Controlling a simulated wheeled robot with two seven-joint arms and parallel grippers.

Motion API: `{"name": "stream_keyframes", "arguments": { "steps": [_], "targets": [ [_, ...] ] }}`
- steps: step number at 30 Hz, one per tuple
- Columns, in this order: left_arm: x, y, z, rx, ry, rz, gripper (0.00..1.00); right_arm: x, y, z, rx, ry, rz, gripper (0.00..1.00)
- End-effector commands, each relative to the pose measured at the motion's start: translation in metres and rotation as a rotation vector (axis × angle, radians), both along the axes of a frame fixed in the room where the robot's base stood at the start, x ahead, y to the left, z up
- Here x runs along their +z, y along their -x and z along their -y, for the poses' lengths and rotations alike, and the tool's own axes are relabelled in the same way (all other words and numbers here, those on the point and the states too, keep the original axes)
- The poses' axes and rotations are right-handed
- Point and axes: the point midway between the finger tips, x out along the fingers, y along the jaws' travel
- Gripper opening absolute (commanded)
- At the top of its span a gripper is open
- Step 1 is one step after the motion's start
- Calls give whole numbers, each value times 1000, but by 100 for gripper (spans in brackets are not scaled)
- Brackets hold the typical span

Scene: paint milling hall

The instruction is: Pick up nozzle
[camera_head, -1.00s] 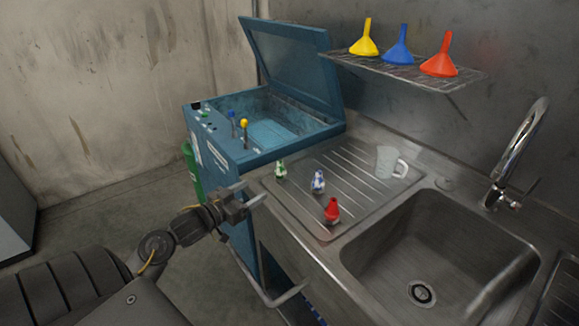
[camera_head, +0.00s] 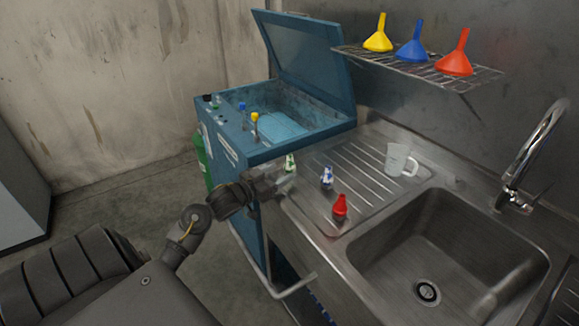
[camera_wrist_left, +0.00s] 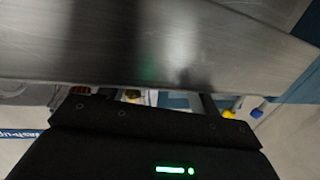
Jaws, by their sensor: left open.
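Three small nozzles stand on the ribbed drainboard (camera_head: 330,222) left of the sink: a green-and-white one (camera_head: 290,163), a blue-and-white one (camera_head: 326,178) and a red one (camera_head: 340,206). My left gripper (camera_head: 283,180) is open at the drainboard's left edge, blurred, close to the green-and-white nozzle and partly overlapping it in the picture. I cannot tell if they touch. In the left wrist view the fingers (camera_wrist_left: 158,99) point toward the metal surface, with small blurred coloured things beyond them. My right gripper is not in view.
A clear measuring jug (camera_head: 398,160) stands behind the nozzles. A blue machine (camera_head: 238,170) with an open lid is at the left. Yellow, blue and red funnels (camera_head: 411,50) stand on a wire shelf (camera_head: 430,72). The sink (camera_head: 450,250) is empty, with a chrome tap (camera_head: 530,150).

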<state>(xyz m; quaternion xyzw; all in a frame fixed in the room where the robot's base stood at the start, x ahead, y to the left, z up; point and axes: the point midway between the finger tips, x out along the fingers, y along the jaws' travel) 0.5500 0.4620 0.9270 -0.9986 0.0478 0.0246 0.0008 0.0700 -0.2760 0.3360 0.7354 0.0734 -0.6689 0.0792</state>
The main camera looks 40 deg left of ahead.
Motion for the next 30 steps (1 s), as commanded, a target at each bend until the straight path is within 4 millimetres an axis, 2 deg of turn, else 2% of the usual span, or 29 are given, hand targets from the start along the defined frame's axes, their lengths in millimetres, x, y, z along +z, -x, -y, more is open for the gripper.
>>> {"name": "stream_keyframes", "arguments": {
  "steps": [3, 7, 16, 27, 30],
  "targets": [
    [3, -20, 2, 0, 2, 2, 63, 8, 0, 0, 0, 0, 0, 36],
    [1, -34, 4, 0, 1, 1, 63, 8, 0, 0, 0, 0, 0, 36],
    [-1, -37, 4, 0, -2, 0, 62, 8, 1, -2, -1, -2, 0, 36],
    [-1, -37, 4, 1, -2, 1, 14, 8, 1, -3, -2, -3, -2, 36],
    [-1, -37, 4, 1, -2, 1, 14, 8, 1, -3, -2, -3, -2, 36]
  ]
}}
